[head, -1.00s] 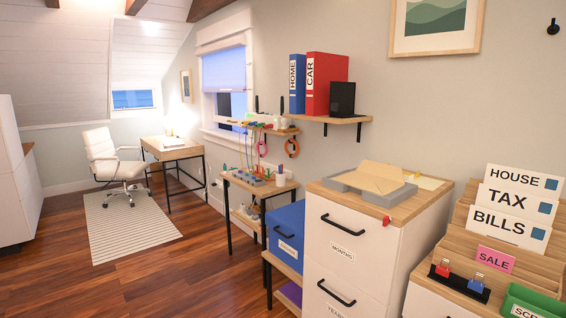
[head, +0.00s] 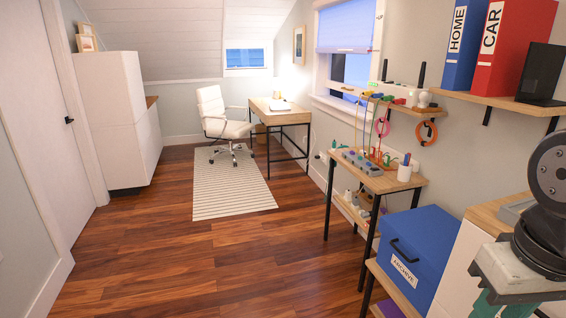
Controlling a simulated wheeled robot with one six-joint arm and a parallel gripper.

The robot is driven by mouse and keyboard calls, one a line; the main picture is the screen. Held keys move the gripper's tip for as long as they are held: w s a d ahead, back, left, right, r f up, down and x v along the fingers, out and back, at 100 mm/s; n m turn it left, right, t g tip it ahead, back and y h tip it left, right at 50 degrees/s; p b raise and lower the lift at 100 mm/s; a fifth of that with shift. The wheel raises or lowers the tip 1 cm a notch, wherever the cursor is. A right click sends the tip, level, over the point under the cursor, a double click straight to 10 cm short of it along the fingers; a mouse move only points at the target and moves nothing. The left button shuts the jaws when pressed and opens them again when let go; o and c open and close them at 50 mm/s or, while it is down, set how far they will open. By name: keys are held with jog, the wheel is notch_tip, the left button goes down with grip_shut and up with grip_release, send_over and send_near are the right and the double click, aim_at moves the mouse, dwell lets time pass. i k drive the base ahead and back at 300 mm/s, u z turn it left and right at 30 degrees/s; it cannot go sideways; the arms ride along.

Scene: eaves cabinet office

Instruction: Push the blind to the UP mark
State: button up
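A pale blue blind (head: 346,28) hangs over the upper part of the window on the right wall; dark glass shows below its lower edge. A second, small window (head: 245,58) is set in the sloped white ceiling at the back, with blue glass in its lower part. I cannot make out an UP mark at either window. Part of my arm is at the right edge, and what looks like my gripper (head: 505,298) is cut off by the bottom edge, far from both windows. Its fingertips are not clear.
Wood floor (head: 200,260) is clear ahead and left. A striped rug (head: 232,185) lies under a white chair (head: 222,118) by a desk (head: 278,115). A narrow tool table (head: 395,182), a blue box (head: 418,250) and wall shelves line the right. A white cabinet (head: 115,115) stands left.

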aim_at(363, 45)
jog(key=u, duration=0.45)
jog(key=i, duration=1.95)
jog(key=u, duration=0.2)
jog(key=i, duration=1.95)
jog(key=z, duration=0.5)
jog(key=i, duration=1.45)
jog(key=z, duration=0.3)
